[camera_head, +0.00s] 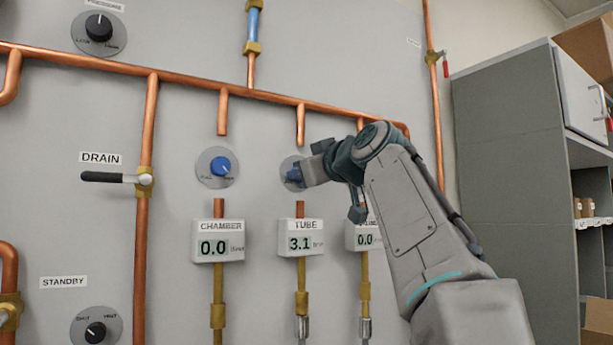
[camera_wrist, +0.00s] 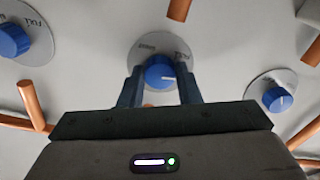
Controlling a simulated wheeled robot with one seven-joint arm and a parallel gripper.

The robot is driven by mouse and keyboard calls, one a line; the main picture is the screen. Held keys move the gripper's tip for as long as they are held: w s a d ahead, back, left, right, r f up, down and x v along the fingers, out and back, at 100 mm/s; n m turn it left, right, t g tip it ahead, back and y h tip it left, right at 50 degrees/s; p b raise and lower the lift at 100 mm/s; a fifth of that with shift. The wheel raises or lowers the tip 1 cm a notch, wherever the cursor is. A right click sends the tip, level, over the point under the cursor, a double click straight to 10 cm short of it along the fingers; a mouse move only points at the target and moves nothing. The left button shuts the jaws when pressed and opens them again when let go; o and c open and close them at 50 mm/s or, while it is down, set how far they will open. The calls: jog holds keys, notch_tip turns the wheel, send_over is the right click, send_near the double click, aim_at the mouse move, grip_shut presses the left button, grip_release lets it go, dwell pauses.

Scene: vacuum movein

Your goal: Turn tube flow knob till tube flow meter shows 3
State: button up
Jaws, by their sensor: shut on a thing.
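The tube flow knob (camera_wrist: 159,73) is blue with a white pointer mark, on a round grey dial plate in the wrist view. My gripper (camera_wrist: 158,92) is shut on this knob, one finger on each side. In the head view my gripper (camera_head: 294,174) covers the knob, and only part of its dial plate (camera_head: 287,164) shows. The tube flow meter (camera_head: 300,242) sits below it and reads 3.1.
The chamber knob (camera_head: 221,166) is at the left, above the chamber meter (camera_head: 218,247), which reads 0.0. A third meter (camera_head: 364,238) reads 0.0, partly behind my arm. A drain lever (camera_head: 102,177) and copper pipes (camera_head: 148,120) stand out from the panel.

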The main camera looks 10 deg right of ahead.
jog(key=shift+f+n, duration=0.1)
jog(key=shift+n, duration=1)
jog(key=o, duration=1)
jog(key=shift+c, duration=0.2)
jog(key=b+v, duration=0.3)
jog(key=v, duration=1)
jog(key=shift+s, duration=0.35)
jog(key=shift+d, duration=0.1)
